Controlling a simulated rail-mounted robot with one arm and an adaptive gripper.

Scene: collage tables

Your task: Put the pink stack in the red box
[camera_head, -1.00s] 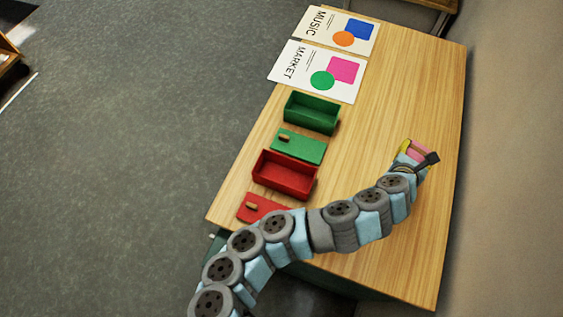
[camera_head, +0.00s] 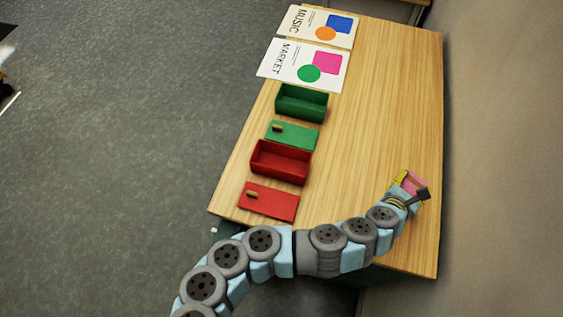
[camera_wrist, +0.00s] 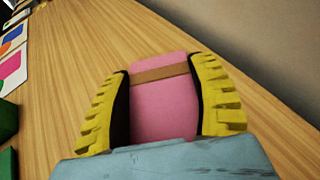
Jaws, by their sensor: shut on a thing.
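The pink stack (camera_wrist: 162,112), with a brown band around it, sits between the two yellow fingers of my gripper (camera_wrist: 162,105) in the wrist view. My gripper is shut on it, with a finger against each side. In the head view the pink stack (camera_head: 413,184) shows partly behind my gripper (camera_head: 412,187), at the right side of the table. I cannot tell whether it touches the tabletop. The red box (camera_head: 280,163) is open and looks empty, left of my gripper. Its red lid (camera_head: 268,202) with a small wooden handle lies flat in front of it.
An open green box (camera_head: 301,103) and its green lid (camera_head: 292,135) lie beyond the red box. Two printed sheets, MARKET (camera_head: 290,72) and MUSIC (camera_head: 306,14), lie at the far end. The wooden table (camera_head: 370,120) is clear right of the boxes; a wall stands along its right.

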